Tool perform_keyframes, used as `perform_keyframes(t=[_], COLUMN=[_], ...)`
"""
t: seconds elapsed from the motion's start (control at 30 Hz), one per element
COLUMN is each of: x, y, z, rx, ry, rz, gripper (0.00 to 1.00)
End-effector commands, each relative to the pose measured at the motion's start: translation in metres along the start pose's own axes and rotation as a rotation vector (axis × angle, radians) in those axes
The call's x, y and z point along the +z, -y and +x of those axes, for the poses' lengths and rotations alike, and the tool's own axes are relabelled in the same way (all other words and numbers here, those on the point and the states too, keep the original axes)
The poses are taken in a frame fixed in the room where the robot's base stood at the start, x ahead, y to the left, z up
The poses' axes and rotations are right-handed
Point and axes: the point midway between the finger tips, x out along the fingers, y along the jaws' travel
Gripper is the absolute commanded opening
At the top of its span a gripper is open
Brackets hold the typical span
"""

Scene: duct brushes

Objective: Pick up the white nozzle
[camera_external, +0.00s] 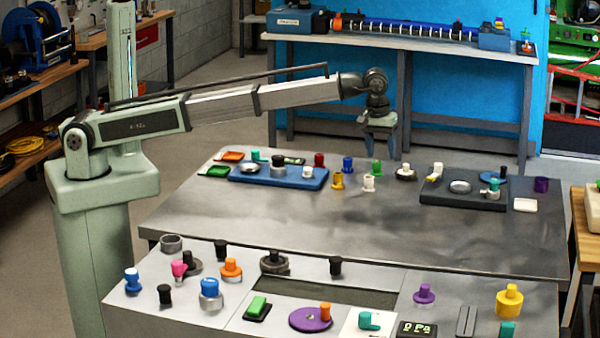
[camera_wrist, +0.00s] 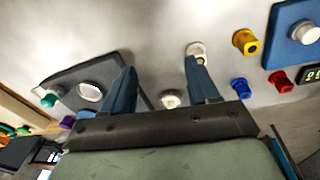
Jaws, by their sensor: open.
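The small white nozzle (camera_external: 369,183) stands upright on the grey table, in front of a green nozzle (camera_external: 376,168) in the external view. What looks like the same white nozzle (camera_wrist: 196,48) shows in the wrist view just past the tip of the right finger, which partly covers it. My gripper (camera_external: 382,152) hangs pointing down above the back part of the table, higher than the nozzles. In the wrist view its two fingers (camera_wrist: 160,75) are spread apart with nothing held between them.
Yellow (camera_external: 337,180), blue (camera_external: 348,165) and red (camera_external: 319,160) nozzles stand left of the white one. A blue tray (camera_external: 245,178) holds another white piece (camera_external: 308,172). A dark tray (camera_external: 470,198) lies right. The table's front half is clear.

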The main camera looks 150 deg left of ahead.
Motion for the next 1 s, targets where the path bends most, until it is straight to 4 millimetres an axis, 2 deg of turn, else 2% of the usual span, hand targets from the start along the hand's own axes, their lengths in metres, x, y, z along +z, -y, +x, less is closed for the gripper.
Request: perform_keyframes(t=[0.03, 0.1, 0.2, 0.3, 0.43, 0.57, 1.0], x=[-0.02, -0.039, -0.058, -0.067, -0.071, -0.07, -0.063], y=[0.013, 0.027, 0.043, 0.052, 0.056, 0.057, 0.062], z=[-0.002, -0.004, -0.007, -0.008, -0.006, 0.005, 0.072], rx=[-0.019, -0.041, -0.065, -0.079, -0.085, -0.085, -0.084], ry=[0.016, 0.039, 0.061, 0.075, 0.081, 0.081, 0.08], rz=[-0.041, -0.083, -0.129, -0.153, -0.164, -0.164, -0.163], gripper=[0.6, 0.6, 0.6, 0.6, 0.6, 0.6, 0.6])
